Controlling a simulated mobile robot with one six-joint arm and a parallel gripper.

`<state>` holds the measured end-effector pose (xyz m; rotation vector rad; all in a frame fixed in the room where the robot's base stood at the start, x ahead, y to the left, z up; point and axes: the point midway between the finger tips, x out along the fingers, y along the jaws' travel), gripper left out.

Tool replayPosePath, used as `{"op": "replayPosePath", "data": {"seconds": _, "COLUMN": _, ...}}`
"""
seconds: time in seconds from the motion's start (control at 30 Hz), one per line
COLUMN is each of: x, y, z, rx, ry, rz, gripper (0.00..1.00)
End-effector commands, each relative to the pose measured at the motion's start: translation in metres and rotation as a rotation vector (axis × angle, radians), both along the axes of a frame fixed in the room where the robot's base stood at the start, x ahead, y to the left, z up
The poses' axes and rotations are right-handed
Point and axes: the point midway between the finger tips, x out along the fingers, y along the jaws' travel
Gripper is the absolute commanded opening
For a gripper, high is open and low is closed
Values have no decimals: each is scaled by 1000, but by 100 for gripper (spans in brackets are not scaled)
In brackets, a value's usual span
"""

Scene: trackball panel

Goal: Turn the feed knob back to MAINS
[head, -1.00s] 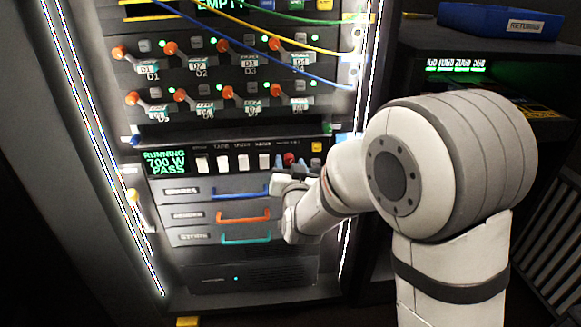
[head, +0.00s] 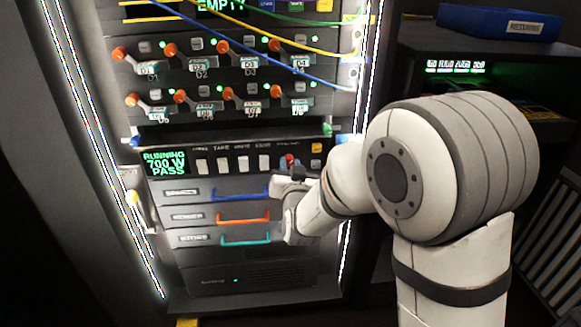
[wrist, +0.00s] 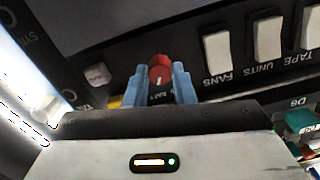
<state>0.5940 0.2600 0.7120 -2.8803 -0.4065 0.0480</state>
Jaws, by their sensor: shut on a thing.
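The feed knob (wrist: 160,66) is a small red knob with a pale mark. It sits between the two blue fingers of my gripper (wrist: 160,84) in the wrist view, and the gripper is shut on it. The lettering around the knob is partly hidden by the fingers, so I cannot read which position the mark is at. In the head view the red knob (head: 290,159) shows at the right of the switch row, with my gripper (head: 291,165) reaching it from the lower right.
A row of white rocker switches (head: 222,164) and a green display (head: 165,162) reading RUNNING 700 W PASS lie left of the knob. Drawers with coloured handles (head: 243,217) are below. Orange-tipped levers (head: 180,96) and hanging cables (head: 300,70) are above.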

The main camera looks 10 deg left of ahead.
Motion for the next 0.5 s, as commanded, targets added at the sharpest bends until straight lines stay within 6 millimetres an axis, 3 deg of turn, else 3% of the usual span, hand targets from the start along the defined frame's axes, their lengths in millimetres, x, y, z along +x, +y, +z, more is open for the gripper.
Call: {"op": "replayPosePath", "data": {"seconds": 0.5, "x": 0, "y": 0, "z": -1, "rx": -350, "ry": -103, "rz": -1, "gripper": 0}}
